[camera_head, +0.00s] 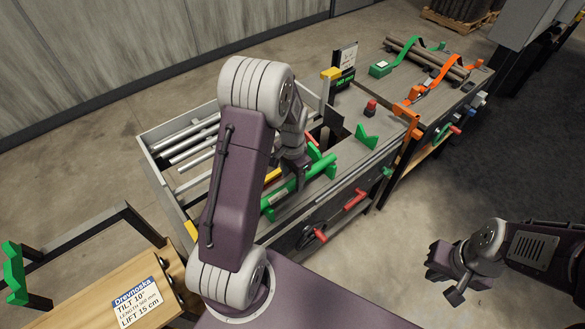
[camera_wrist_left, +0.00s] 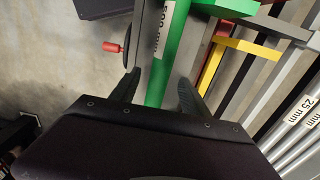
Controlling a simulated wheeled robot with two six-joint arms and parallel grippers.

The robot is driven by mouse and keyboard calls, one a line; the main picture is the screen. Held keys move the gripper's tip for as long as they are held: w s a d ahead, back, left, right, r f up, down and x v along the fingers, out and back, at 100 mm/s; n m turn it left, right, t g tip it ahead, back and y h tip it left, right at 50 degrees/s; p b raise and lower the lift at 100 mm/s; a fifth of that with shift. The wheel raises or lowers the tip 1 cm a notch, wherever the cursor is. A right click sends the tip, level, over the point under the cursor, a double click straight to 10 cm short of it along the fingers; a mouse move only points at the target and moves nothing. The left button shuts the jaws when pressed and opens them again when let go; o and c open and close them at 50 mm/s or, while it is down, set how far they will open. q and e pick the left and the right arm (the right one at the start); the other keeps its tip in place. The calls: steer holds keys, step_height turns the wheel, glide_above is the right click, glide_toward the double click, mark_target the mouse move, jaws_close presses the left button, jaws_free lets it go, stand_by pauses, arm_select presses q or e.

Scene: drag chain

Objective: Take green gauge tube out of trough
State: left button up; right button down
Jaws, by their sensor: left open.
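The green gauge tube (camera_head: 297,186) lies along the front part of the trough (camera_head: 152,158), with a white label near its left end. In the left wrist view the green tube (camera_wrist_left: 176,50) runs between the two dark fingers of my left gripper (camera_wrist_left: 160,92), and its label reads 500 mm. My left gripper (camera_head: 297,178) is open, with a finger on each side of the tube. I cannot tell whether either finger touches it. My left arm hides part of the trough. My right gripper (camera_head: 450,283) hangs over the floor at the right, away from the trough.
Several grey tubes (camera_head: 190,140) lie in the trough's back left, some labelled 25 mm in the wrist view. A red handle (camera_head: 355,199) sticks out in front. A bench (camera_head: 440,85) with orange and green straps stands behind right. A wooden beam (camera_head: 125,295) is at lower left.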

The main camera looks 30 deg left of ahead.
arm_select(q)
step_height(320, 180, down, 2)
jaws_close()
stand_by(0.3)
steer(key=shift+w, duration=0.1)
steer(key=shift+w+d, duration=0.35)
steer(key=shift+w, duration=0.4)
jaws_free()
